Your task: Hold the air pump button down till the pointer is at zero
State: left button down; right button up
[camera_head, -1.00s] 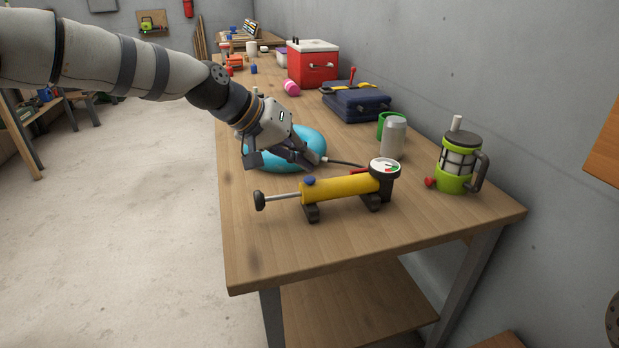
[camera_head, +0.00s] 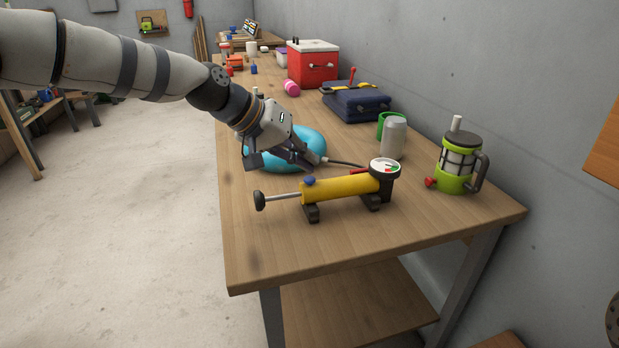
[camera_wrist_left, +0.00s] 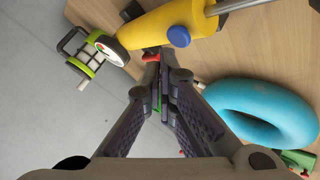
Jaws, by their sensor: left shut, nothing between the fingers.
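The yellow air pump (camera_head: 340,188) lies on black feet on the wooden workbench. Its blue button (camera_head: 310,181) sits on top near the plunger end and shows clear in the left wrist view (camera_wrist_left: 178,36). A round white gauge (camera_head: 384,167) with red and green marks is at its right end; its pointer is too small to read. A hose runs from there toward a blue inflatable ring (camera_head: 316,141). My left gripper (camera_head: 314,165) is shut and empty, just behind the pump, in front of the ring. In the wrist view its tips are beside the button, not on it.
A navy case (camera_head: 357,103) and a red cooler (camera_head: 313,65) are farther back. The bench's front part is clear.

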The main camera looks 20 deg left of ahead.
pick_arm(q)
jog(key=shift+f, duration=0.35)
jog(key=shift+f, duration=0.45)
dwell(0.9)
jog(key=shift+r, duration=0.9)
pick_arm(e)
jog(key=shift+w+r, duration=0.3)
pick_arm(q)
jog(key=shift+p, duration=0.3)
jog(key=shift+r+p, duration=0.55)
jog(key=shift+r, duration=2)
pick_arm(e)
jog(key=shift+w+r+t, duration=0.4)
jog(key=shift+w+r, duration=0.4)
pick_arm(q)
jog(key=shift+f, duration=0.15)
